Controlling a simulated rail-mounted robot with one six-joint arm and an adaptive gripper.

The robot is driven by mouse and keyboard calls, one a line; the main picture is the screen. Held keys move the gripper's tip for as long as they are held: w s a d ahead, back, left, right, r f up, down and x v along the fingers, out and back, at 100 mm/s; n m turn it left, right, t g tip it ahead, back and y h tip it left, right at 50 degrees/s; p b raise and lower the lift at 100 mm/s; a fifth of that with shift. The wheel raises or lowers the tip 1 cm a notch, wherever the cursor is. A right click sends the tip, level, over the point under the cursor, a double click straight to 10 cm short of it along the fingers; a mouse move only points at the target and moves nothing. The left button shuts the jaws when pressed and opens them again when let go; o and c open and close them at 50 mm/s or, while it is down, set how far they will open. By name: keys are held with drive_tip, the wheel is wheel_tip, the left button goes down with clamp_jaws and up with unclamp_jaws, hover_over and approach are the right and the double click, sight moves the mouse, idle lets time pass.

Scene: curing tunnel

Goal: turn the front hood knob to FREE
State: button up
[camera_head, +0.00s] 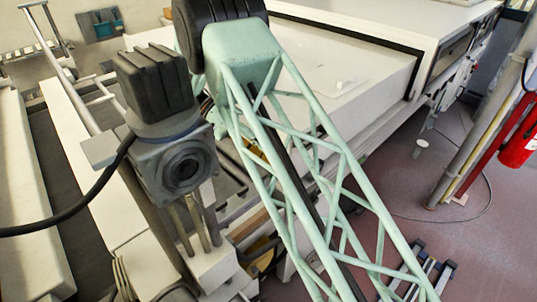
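The white hood of the tunnel (318,62) fills the upper middle, with a dark seam along its right end. I cannot make out the front hood knob or its FREE mark; it may be hidden or outside the view. A dark panel (453,50) is set in the right end of the white housing, too small to read. My green lattice arm link crosses from the top centre to the lower right and covers part of the machine. My gripper is not in view.
A grey housing with a black ribbed top and a cable stands left of my arm link; I cannot tell whether it is mine. A red extinguisher (520,140) hangs at the right edge by a post (478,135).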

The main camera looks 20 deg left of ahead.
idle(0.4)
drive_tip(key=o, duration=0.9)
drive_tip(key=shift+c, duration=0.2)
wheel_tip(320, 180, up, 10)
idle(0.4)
